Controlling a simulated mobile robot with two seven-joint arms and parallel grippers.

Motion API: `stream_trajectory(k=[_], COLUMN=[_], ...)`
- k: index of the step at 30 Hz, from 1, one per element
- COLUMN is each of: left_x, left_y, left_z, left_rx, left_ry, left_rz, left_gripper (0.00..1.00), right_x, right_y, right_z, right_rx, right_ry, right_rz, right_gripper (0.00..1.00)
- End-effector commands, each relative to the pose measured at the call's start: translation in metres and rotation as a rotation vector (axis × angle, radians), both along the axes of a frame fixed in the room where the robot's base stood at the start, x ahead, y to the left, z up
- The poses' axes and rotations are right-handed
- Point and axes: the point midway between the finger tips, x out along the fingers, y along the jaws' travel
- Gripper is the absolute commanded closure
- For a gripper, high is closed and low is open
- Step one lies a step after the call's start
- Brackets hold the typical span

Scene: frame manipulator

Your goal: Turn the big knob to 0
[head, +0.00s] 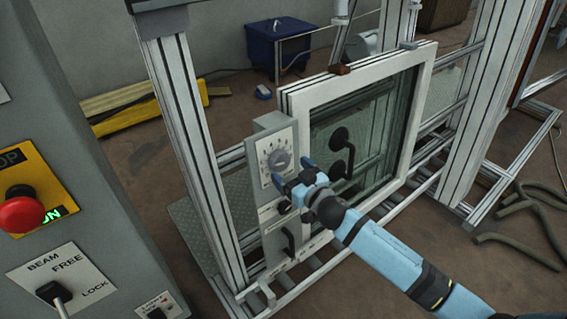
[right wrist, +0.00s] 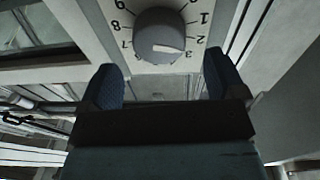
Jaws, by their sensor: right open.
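The big knob (head: 279,160) is a round grey knob on a white numbered dial plate, on the upper part of a grey control box. In the right wrist view the knob (right wrist: 158,30) is near the top middle, with several numbers around it. A pale mark on the knob lies on the side near the 3; its exact reading is hard to tell. The 0 is not visible there. My right gripper (head: 292,170) is open and empty, just in front of the knob. Its dark blue fingertips (right wrist: 163,78) are apart and short of the knob. My left gripper is not in view.
The control box (head: 271,126) stands beside a white window frame (head: 357,85) with black handles. A grey metal post (head: 190,120) rises at its left. At the left, a cabinet carries a red emergency button (head: 21,213) and a lever switch (head: 54,293).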

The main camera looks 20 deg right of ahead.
Motion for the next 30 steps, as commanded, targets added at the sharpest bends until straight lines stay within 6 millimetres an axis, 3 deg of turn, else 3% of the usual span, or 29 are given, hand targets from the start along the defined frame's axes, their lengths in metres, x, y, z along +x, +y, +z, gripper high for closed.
stream_trajectory(k=[7,19,25,30], left_x=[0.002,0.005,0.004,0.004], left_y=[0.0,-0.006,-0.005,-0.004], left_z=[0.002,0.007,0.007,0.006], left_rx=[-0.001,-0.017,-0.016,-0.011], left_ry=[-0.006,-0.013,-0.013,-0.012], left_rz=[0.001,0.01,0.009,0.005], left_gripper=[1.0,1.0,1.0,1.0], right_x=[0.033,0.039,0.039,0.039], right_y=[0.01,0.013,0.012,0.012], right_z=[0.0,0.0,0.0,0.0], right_rx=[-0.001,0.0,-0.001,-0.003], right_ry=[0.0,0.0,0.0,-0.001], right_rz=[0.0,0.001,0.0,0.0], right_gripper=[0.11,0.11,0.57,0.6])
